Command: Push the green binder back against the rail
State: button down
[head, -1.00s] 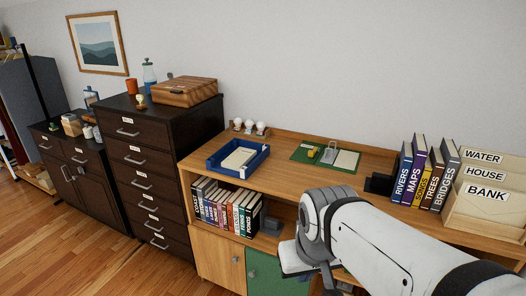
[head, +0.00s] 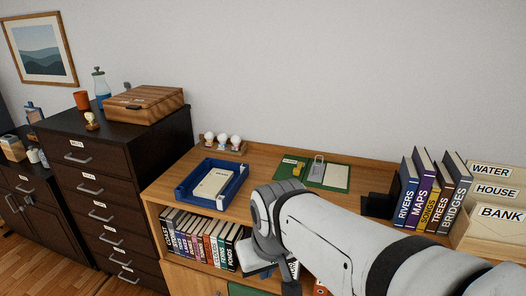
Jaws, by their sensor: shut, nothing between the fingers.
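I cannot make out a green binder or its rail in the head view; my arm covers much of the lower shelf. A small orange-red spine (head: 320,290) shows below my arm at the bottom edge. My gripper (head: 291,287) is at the lower middle, in front of the desk's shelf, mostly hidden by my own wrist. The little of it that shows looks shut, with nothing seen in it. Its distance from any binder cannot be told.
A row of books (head: 201,238) stands on the shelf left of my wrist. On the wooden desk (head: 262,165) are a blue tray (head: 181,193), a green mat (head: 338,184), upright books (head: 432,195) and a labelled sorter (head: 500,225). A dark drawer cabinet (head: 75,185) stands left.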

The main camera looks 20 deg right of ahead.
aim_at(333, 176)
jog(key=z, duration=0.35)
jog(key=i, duration=0.85)
jog(key=z, duration=0.6)
